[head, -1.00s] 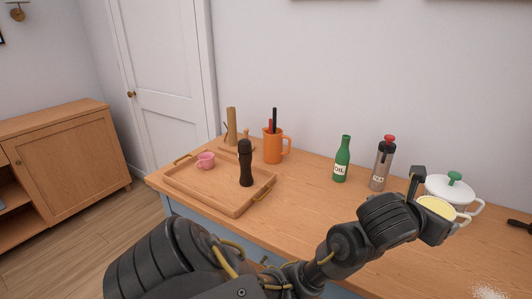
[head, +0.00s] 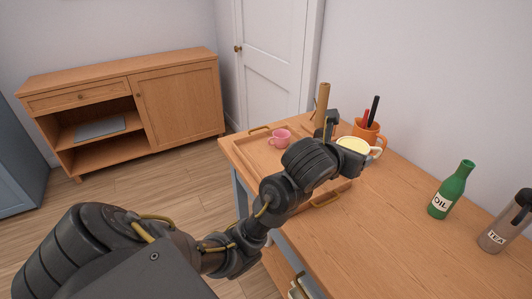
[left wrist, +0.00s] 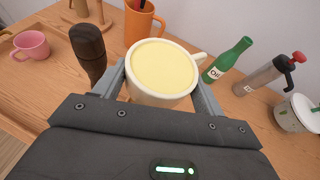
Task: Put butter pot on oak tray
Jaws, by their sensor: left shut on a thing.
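My left gripper (head: 343,138) is shut on the butter pot, a cream pot with pale yellow contents and a side handle (head: 354,145). In the left wrist view the pot (left wrist: 163,72) sits upright between the two fingers (left wrist: 158,95). The oak tray (head: 258,153) lies at the table's far left end, partly hidden behind my left arm. The held pot appears by the tray's right side in the head view; its height above the table is hard to tell. My right gripper is not in view.
A pink cup (head: 280,139) stands on the tray. A dark mill (left wrist: 88,48) shows left of the pot in the wrist view. An orange mug (head: 371,133) with utensils stands behind the pot. A green oil bottle (head: 450,190) and tea flask (head: 503,228) stand right.

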